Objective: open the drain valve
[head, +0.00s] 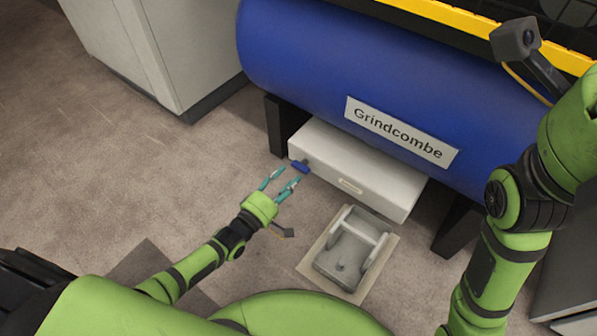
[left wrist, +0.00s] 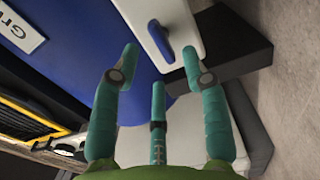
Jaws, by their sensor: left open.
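The drain valve shows as a short blue lever handle (head: 300,166) at the left end of a white box (head: 375,188) under the blue tank. The handle also shows in the left wrist view (left wrist: 160,42), set against the white box. My left gripper (head: 284,180) is open and empty, its teal fingers pointing at the handle from the front left. In the left wrist view, the handle lies just beyond and between the spread fingertips (left wrist: 160,60), with no clear contact. My right arm is at the right of the head view; its gripper is out of frame.
The blue tank (head: 340,60) labelled Grindcombe rests on dark supports (head: 288,125) above the box. A grey cabinet (head: 150,45) stands at the upper left. Open floor lies left of my left gripper.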

